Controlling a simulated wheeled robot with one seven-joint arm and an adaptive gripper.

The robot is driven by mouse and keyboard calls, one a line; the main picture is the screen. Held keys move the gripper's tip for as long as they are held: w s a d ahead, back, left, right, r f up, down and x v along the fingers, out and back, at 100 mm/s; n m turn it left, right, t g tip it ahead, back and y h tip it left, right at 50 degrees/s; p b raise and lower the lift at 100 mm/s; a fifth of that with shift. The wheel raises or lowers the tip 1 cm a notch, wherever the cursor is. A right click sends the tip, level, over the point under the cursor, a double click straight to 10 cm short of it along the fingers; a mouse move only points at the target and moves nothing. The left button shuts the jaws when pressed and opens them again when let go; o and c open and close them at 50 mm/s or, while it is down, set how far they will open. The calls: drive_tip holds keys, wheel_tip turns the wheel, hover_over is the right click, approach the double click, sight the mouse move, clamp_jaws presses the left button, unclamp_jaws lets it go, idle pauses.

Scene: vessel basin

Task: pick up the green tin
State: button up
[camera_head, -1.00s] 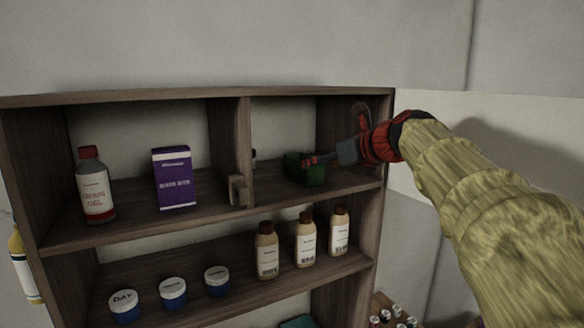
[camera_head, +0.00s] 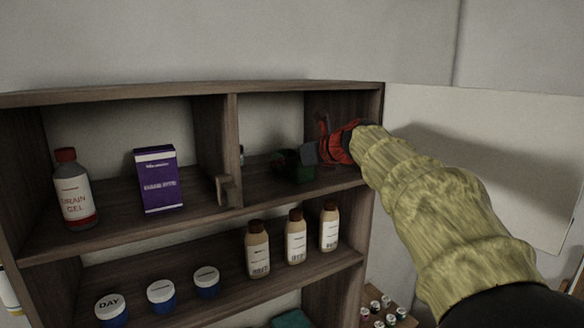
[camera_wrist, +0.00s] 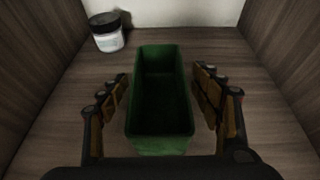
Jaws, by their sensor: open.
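The green tin (camera_wrist: 161,141) is an open-topped, long box on the upper shelf's right compartment. In the wrist view it lies between the two fingers of my gripper (camera_wrist: 165,112), with a finger on each side. A gap shows at its left and a narrower one at its right, so the fingers look apart from it. In the head view the tin (camera_head: 293,167) is dark and partly hidden by my gripper (camera_head: 310,155), which reaches in from the right. My gripper is open.
A white-labelled jar (camera_wrist: 106,33) stands at the back left of the compartment. A wooden divider (camera_head: 231,150) bounds it on the left. A purple box (camera_head: 158,180) and a drain gel bottle (camera_head: 75,190) stand beyond the divider. Bottles and jars fill the shelf below.

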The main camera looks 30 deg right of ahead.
drive_tip(key=shift+s+r, duration=0.15)
drive_tip(key=shift+s, duration=0.1)
drive_tip(key=shift+c, duration=0.7)
drive_tip(key=shift+w, duration=0.15)
drive_tip(key=shift+c, duration=1.2)
drive_tip(key=c, duration=0.9)
